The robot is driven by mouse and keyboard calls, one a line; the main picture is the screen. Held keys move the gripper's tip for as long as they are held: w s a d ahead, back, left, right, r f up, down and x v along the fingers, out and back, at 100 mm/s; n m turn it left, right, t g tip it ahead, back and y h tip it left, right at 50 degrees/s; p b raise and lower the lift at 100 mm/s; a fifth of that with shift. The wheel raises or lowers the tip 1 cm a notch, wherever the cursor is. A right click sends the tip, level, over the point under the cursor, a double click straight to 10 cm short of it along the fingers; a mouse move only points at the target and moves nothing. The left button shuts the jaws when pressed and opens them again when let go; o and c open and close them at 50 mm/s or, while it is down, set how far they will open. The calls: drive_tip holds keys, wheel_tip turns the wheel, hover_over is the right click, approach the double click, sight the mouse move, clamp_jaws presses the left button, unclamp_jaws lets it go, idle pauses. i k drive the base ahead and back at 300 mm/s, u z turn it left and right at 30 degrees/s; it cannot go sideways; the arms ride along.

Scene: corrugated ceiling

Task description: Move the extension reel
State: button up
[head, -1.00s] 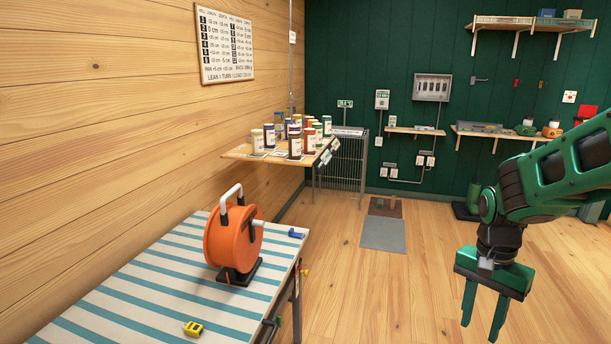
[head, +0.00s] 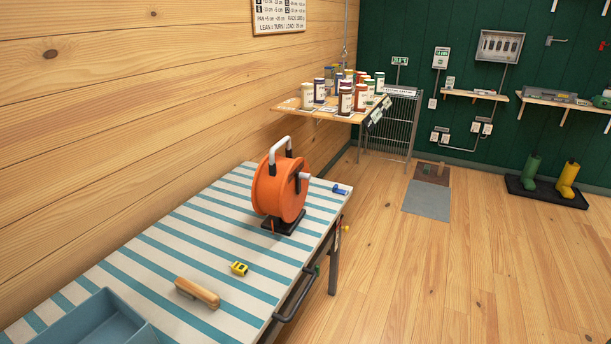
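The orange extension reel (head: 277,190) stands upright on a black foot on the striped table (head: 215,226), near its far end. It has a white carrying handle with black mounts on top, and a light crank knob on its right side. My gripper is not in the head view now, so its state and its place relative to the reel do not show.
A yellow tape measure (head: 239,268), a wooden-backed brush (head: 197,292), a blue tray (head: 92,322) and a small blue item (head: 341,189) are on the table. A shelf with several jars (head: 345,95) stands behind. The floor on the right is clear up to the boots (head: 533,170).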

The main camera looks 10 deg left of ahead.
sight(274, 187)
drive_tip(key=z, duration=0.15)
drive_tip(key=k, duration=0.4)
drive_tip(key=u, duration=0.75)
drive_tip(key=i, duration=1.2)
drive_tip(key=z, duration=0.5)
